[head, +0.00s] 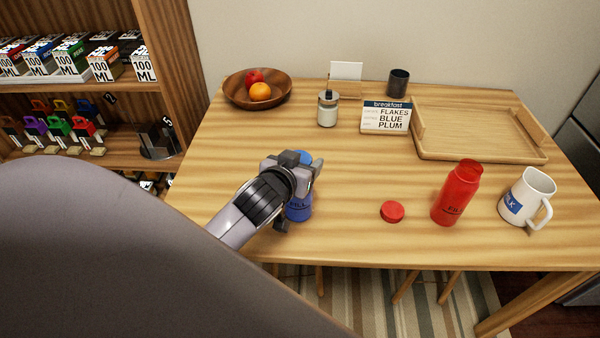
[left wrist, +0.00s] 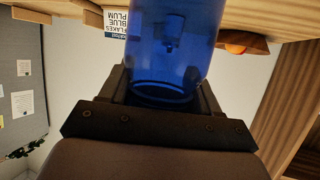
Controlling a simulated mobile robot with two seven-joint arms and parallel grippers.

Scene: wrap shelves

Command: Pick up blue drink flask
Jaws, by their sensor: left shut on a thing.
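The blue drink flask (head: 299,207) stands near the front edge of the wooden table, left of the middle. My left gripper (head: 303,172) is shut on it and hides much of its upper part in the head view. A blue top shows just above the fingers. In the left wrist view the translucent blue flask (left wrist: 165,50) sits between the dark fingers of my left gripper (left wrist: 155,100). I cannot tell whether the flask touches the table. My right gripper is not in view.
A red cap (head: 392,211), a red flask (head: 457,192) and a white milk jug (head: 527,197) stand to the right. Behind are a fruit bowl (head: 237,96), a jar (head: 327,109), a breakfast sign (head: 386,117), a dark cup (head: 398,82) and a wooden tray (head: 480,155). Shelves stand left.

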